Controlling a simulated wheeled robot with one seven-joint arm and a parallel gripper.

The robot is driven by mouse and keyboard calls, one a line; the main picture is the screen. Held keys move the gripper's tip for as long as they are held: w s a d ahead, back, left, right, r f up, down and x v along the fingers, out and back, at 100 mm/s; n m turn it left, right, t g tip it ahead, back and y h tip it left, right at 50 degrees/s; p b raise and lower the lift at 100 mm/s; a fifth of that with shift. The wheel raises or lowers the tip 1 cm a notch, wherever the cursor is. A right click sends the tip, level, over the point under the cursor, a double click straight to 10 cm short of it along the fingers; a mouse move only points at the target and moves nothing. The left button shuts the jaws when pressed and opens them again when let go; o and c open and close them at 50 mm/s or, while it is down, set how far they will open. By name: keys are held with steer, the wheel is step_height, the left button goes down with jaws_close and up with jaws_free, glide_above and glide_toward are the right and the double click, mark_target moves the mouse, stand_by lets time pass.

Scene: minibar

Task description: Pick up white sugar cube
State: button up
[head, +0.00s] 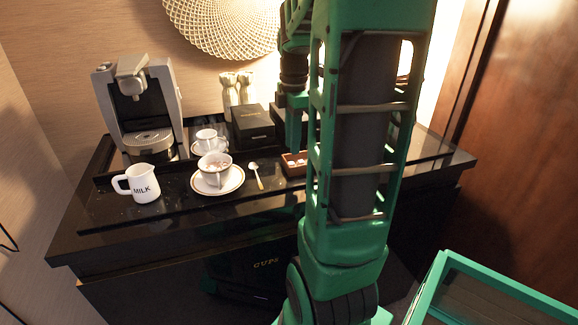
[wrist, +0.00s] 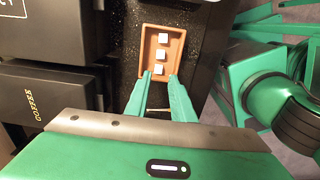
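White sugar cubes sit in a row in a small brown tray (wrist: 144,47) in the wrist view: a far one (wrist: 163,38), a middle one (wrist: 160,55) and a near one (wrist: 158,69). My gripper (wrist: 160,76) is open, its green fingertips apart at the tray's near end, with the near cube showing between them. No finger visibly touches a cube. In the head view the tray (head: 290,171) stands on the black counter, partly hidden by my arm. My gripper (head: 293,147) points down above it there.
Black boxes, one marked COFFEE (wrist: 40,108), stand left of the tray in the wrist view. In the head view, a spoon (head: 257,176), a cup on a saucer (head: 230,187), a milk jug (head: 143,184) and a coffee machine (head: 141,110) are to the left.

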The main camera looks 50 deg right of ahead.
steer(key=shift+d+f, duration=0.2)
steer(key=shift+f, duration=2.7)
steer(key=shift+c, duration=0.6)
jaws_close()
